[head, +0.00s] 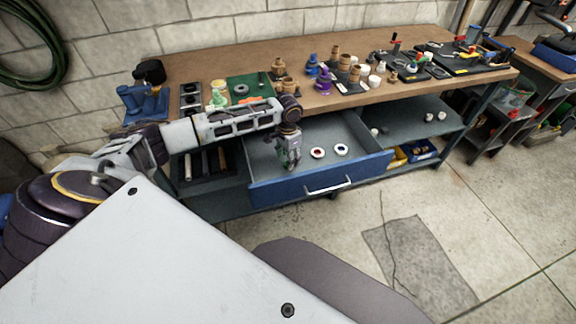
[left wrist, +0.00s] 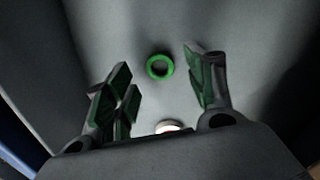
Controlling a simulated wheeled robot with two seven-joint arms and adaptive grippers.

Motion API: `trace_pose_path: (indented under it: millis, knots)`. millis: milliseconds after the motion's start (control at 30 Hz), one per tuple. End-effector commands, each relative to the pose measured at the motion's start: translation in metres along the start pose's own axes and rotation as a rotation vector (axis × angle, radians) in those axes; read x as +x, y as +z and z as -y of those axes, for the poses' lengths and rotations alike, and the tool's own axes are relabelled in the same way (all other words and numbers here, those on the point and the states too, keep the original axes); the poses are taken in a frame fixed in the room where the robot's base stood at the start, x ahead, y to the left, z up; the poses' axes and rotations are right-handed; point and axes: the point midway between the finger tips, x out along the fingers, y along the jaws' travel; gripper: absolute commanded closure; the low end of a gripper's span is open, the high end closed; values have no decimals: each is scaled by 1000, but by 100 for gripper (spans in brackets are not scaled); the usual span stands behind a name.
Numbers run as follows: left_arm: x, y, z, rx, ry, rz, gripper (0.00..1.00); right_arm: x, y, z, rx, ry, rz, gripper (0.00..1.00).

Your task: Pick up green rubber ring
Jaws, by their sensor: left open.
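The green rubber ring (left wrist: 160,66) lies flat on the drawer floor in the left wrist view, ahead of and between the open fingers. It does not show in the head view, where my gripper and arm cover that spot. My left gripper (head: 291,166) points down into the open drawer (head: 272,196) in the head view. In the left wrist view the left gripper (left wrist: 163,95) has its fingers spread apart with nothing between them touching. My right gripper is in neither view.
A ring with a red centre (head: 318,152) and a ring with a blue centre (head: 341,149) lie in the drawer to the right of my gripper. The drawer walls surround the gripper. The workbench top (head: 215,64) above carries many parts and tools.

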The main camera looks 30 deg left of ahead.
Motion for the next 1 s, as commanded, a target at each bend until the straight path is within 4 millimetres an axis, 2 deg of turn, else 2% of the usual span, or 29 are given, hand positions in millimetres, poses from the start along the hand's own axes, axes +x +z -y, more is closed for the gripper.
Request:
trace_pose_path:
  millis: [100, 233, 467, 733, 1000]
  knots:
    - [14, 0, 0, -1, 0, 1, 45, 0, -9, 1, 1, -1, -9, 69]
    - [21, 0, 0, 0, -1, 0, 45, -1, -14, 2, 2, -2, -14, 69]
    - [22, 0, 0, 0, -1, -1, 45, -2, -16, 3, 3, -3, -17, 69]
    - [22, 0, 0, 0, 0, 0, 45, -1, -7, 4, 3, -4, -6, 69]
    - [22, 0, 0, 0, 0, -1, 80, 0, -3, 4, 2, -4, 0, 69]
